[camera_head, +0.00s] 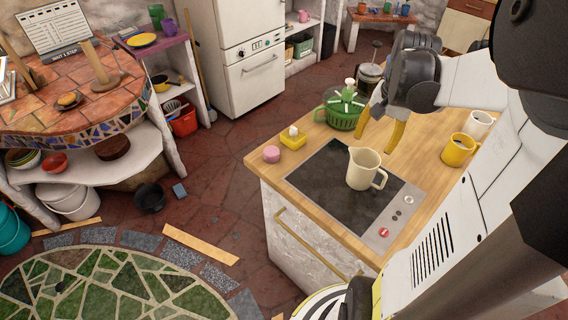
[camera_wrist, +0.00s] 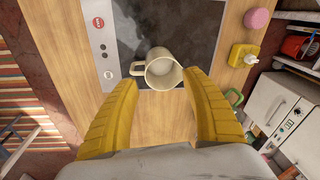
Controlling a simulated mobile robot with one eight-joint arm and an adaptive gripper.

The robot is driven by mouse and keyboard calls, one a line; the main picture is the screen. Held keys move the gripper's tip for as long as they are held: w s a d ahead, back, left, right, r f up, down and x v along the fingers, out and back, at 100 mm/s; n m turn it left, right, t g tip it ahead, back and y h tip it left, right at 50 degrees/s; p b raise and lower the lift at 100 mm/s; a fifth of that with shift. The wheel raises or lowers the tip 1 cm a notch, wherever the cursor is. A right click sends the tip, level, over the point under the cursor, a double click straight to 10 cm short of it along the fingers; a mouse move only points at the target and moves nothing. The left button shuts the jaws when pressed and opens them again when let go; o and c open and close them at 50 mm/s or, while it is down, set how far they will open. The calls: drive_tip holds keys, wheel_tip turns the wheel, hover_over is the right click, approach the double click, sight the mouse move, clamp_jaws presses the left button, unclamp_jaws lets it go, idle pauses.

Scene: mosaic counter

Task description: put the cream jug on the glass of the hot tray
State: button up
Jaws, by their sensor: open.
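The cream jug (camera_head: 364,170) stands upright on the dark glass of the hot tray (camera_head: 325,178), towards its right part, with its handle to the right. In the wrist view the jug (camera_wrist: 164,72) is seen from above, near the edge of the glass (camera_wrist: 150,20), with its handle to the left. My gripper (camera_head: 376,143) is open and empty, above and just behind the jug. Its two yellow fingers (camera_wrist: 161,82) appear either side of the jug in the wrist view. I see no contact with the jug.
A green colander (camera_head: 344,112), a yellow item with a white top (camera_head: 293,138) and a pink round thing (camera_head: 271,154) stand near the tray. A yellow mug (camera_head: 458,150) and a white mug (camera_head: 480,124) stand to the right. The glass left of the jug is clear.

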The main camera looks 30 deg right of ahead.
drive_tip(key=a+r+n+t, duration=0.2)
drive_tip(key=a+n, duration=0.4)
drive_tip(key=a, duration=0.8)
drive_tip(key=a+r+n+t, duration=0.3)
drive_tip(key=a+n, duration=0.3)
drive_tip(key=a, duration=0.8)
drive_tip(key=shift+a+t+y, duration=0.3)
drive_tip(key=shift+a, duration=0.1)
wheel_tip(320, 180, down, 7)
drive_tip(key=b, duration=0.7)
drive_tip(key=shift+f, duration=0.15)
